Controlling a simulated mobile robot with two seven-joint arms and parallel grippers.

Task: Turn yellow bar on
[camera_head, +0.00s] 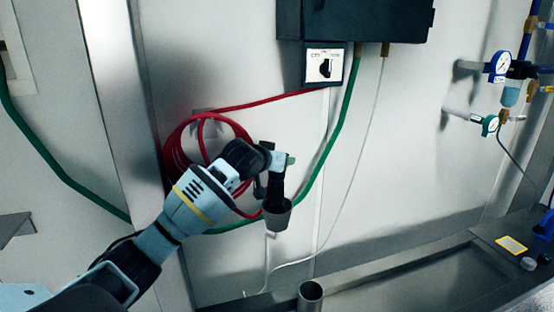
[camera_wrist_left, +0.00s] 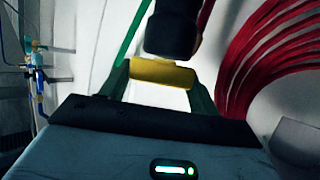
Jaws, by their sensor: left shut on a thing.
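The yellow bar (camera_wrist_left: 162,73) shows in the left wrist view, lying crosswise between the two green fingers of my left gripper (camera_wrist_left: 160,82). The fingers are shut on it, one at each end. A black fitting (camera_wrist_left: 172,35) sits right behind the bar. In the head view my left gripper (camera_head: 281,163) is at the top of a hanging dark part with a grey cup-shaped end (camera_head: 277,216). The yellow bar cannot be made out there. My right gripper is in neither view.
A coiled red hose (camera_head: 176,150) hangs on the wall behind my left arm. A green hose (camera_head: 331,152) runs below a dark box (camera_head: 362,18) with a switch (camera_head: 325,67). A metal cylinder (camera_head: 310,295) stands below the cup-shaped end. Gauges (camera_head: 502,64) are at the right.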

